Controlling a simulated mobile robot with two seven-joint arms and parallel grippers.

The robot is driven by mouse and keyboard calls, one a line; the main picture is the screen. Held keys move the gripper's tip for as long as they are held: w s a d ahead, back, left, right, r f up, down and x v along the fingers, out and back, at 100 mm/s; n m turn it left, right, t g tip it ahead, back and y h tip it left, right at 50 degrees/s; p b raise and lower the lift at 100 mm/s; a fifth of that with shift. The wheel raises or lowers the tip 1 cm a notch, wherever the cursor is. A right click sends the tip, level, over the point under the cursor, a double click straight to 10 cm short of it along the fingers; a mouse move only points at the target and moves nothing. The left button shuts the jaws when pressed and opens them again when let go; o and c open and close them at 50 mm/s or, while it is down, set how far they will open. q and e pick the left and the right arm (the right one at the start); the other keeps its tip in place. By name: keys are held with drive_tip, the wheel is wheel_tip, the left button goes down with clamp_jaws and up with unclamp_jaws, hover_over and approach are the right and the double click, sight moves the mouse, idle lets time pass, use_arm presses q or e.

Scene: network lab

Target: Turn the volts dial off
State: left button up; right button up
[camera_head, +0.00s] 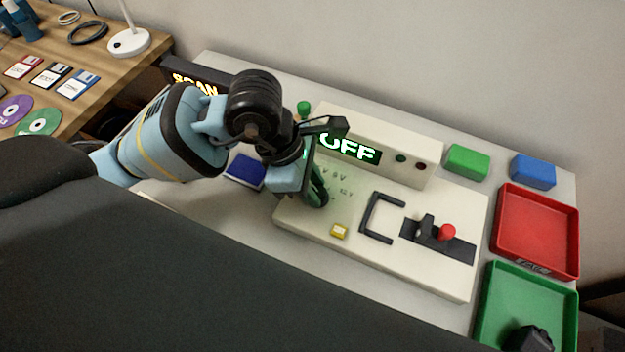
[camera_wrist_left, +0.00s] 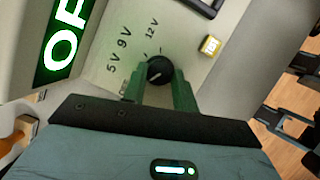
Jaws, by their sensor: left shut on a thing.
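The volts dial (camera_wrist_left: 159,70) is a small black round knob on the cream panel (camera_wrist_left: 215,45), beside printed labels 5V, 9V and 12V. My left gripper (camera_wrist_left: 160,92) is shut on it, with one green finger on either side of the knob. A pale mark on the knob appears to point to the lower left, away from the 12V label. In the head view my left gripper (camera_head: 317,188) reaches down to the panel, and its fingers hide the dial. The green-lit display (camera_head: 350,148) reads OFF. My right gripper cannot be made out.
The panel also carries a yellow button (camera_head: 339,231), a black handle (camera_head: 378,222) and a red-knobbed lever (camera_head: 447,232). A red tray (camera_head: 538,265) and a green tray (camera_head: 497,290) are at the right. A blue block (camera_head: 246,171) lies by my left wrist.

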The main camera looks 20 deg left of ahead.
use_arm(q)
drive_tip(key=shift+n+t, duration=0.3)
drive_tip(key=shift+n, duration=0.2)
drive_tip(key=o, duration=1)
drive_tip(key=shift+c, duration=0.2)
drive_tip(key=v, duration=0.8)
drive_tip(key=shift+p, duration=0.3)
drive_tip(key=shift+d, duration=0.1)
